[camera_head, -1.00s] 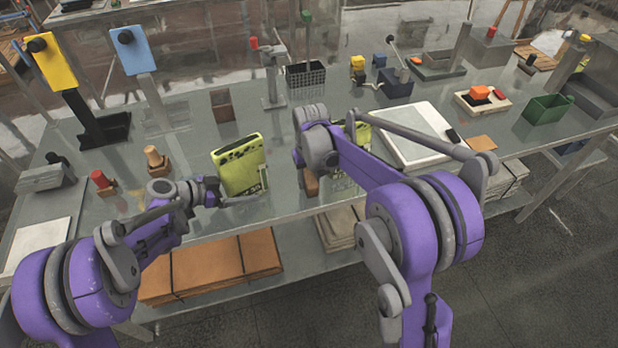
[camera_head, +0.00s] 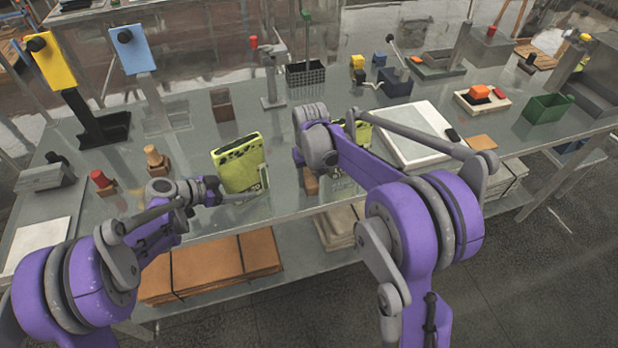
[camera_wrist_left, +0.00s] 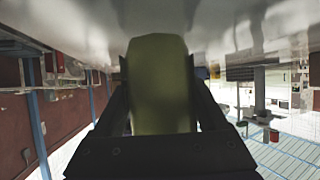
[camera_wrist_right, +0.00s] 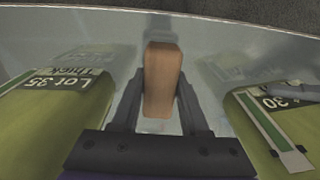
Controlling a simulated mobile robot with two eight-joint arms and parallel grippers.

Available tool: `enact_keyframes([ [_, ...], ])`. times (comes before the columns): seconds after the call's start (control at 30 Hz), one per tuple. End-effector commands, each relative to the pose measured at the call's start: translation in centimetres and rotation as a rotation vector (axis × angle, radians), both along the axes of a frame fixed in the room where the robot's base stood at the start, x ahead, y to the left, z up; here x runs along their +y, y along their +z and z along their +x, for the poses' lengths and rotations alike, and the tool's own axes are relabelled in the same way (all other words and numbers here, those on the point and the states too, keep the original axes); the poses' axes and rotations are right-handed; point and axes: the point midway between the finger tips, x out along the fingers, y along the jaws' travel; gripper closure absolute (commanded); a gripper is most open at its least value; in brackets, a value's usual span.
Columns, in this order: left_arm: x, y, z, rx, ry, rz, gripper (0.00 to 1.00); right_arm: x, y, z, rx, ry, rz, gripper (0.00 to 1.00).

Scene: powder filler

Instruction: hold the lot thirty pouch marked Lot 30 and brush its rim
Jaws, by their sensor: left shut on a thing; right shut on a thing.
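The yellow-green Lot 30 pouch (camera_head: 240,166) stands on the table, with dark blotches near its top rim. My left gripper (camera_head: 238,198) is shut on its lower part; in the left wrist view the pouch (camera_wrist_left: 160,85) fills the jaws. The right wrist view shows part of its label, ending in 30 (camera_wrist_right: 287,103). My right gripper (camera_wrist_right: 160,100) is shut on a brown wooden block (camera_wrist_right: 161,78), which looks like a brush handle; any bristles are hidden. That block also shows small in the head view (camera_head: 311,183), between the two pouches.
A similar pouch marked Lot 35 (camera_wrist_right: 60,110) stands on the other side of my right gripper; my right arm partly hides it in the head view (camera_head: 362,133). A white flat plate (camera_head: 400,140) lies to the right. Wooden-topped pieces (camera_head: 155,158) stand left of the Lot 30 pouch.

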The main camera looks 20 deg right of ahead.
Motion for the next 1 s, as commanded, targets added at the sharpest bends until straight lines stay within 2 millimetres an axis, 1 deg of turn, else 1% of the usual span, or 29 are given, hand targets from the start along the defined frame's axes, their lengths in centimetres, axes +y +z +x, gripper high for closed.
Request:
enact_keyframes([
  [0.47,0.0,0.0,0.0,0.000,-0.001,0.000,0.56,0.0,0.1,0.0,0.000,0.002,0.000,1.00],
  [0.57,0.0,0.0,0.0,0.000,-0.001,0.000,0.56,0.3,0.7,0.2,0.001,0.038,0.001,1.00],
  [0.67,0.0,0.0,0.0,0.000,-0.001,0.000,0.56,0.9,2.6,0.8,0.004,0.140,0.000,1.00],
  [0.77,0.0,0.0,0.0,0.000,-0.001,0.000,0.56,1.9,5.9,1.5,0.008,0.301,-0.001,1.00],
  [0.8,0.0,0.0,0.0,0.000,-0.001,0.000,0.56,2.4,7.4,1.7,0.010,0.375,-0.001,1.00],
  [0.9,0.0,0.0,0.0,0.000,-0.001,0.000,0.56,3.5,11.3,1.8,0.015,0.545,-0.003,1.00],
  [1.0,0.0,0.0,0.0,0.000,0.000,0.000,0.56,4.3,14.6,1.7,0.019,0.683,-0.006,1.00],
])
